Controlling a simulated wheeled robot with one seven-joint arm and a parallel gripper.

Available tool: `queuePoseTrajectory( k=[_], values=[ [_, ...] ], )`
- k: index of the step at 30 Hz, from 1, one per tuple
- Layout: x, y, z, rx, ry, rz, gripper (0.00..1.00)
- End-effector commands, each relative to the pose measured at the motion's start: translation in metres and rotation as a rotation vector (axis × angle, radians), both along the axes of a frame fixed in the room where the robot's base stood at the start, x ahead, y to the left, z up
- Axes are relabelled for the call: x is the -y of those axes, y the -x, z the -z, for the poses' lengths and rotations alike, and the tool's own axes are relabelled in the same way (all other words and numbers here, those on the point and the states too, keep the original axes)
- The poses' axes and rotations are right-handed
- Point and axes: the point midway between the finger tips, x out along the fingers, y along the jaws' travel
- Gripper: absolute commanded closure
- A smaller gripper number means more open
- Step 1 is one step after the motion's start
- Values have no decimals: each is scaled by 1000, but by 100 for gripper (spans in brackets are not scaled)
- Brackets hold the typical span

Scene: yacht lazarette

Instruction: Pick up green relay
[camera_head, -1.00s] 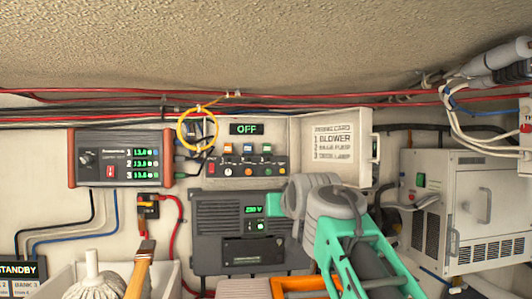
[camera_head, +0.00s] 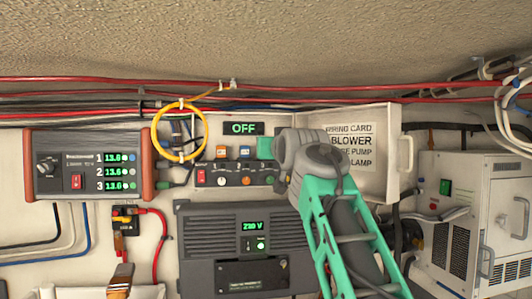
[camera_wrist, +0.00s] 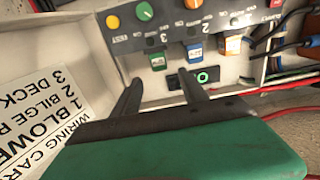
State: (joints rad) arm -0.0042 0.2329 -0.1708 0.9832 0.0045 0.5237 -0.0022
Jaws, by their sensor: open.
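The relay shows between and just beyond the fingertips, with no contact I can make out. In the head view my gripper's green body (camera_head: 265,148) covers the relay's place at the right end of the row.
The blue relay (camera_wrist: 194,50) and orange relay (camera_wrist: 231,45) sit close beside the green one. The open door with the wiring card (camera_head: 347,150) stands close by. A yellow cable loop (camera_head: 180,131) hangs left of the panel; an inverter (camera_head: 240,250) is below.

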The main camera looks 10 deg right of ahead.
Motion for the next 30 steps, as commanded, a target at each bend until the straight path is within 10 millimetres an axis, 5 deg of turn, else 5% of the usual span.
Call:
queuePoseTrajectory(
  k=[12, 19, 30],
  values=[
    [0, -66, -3, -2, 0, -2, 49],
    [2, -69, 2, -1, 0, 1, 49],
    [1, -69, 2, -2, 0, 0, 79]
  ],
)
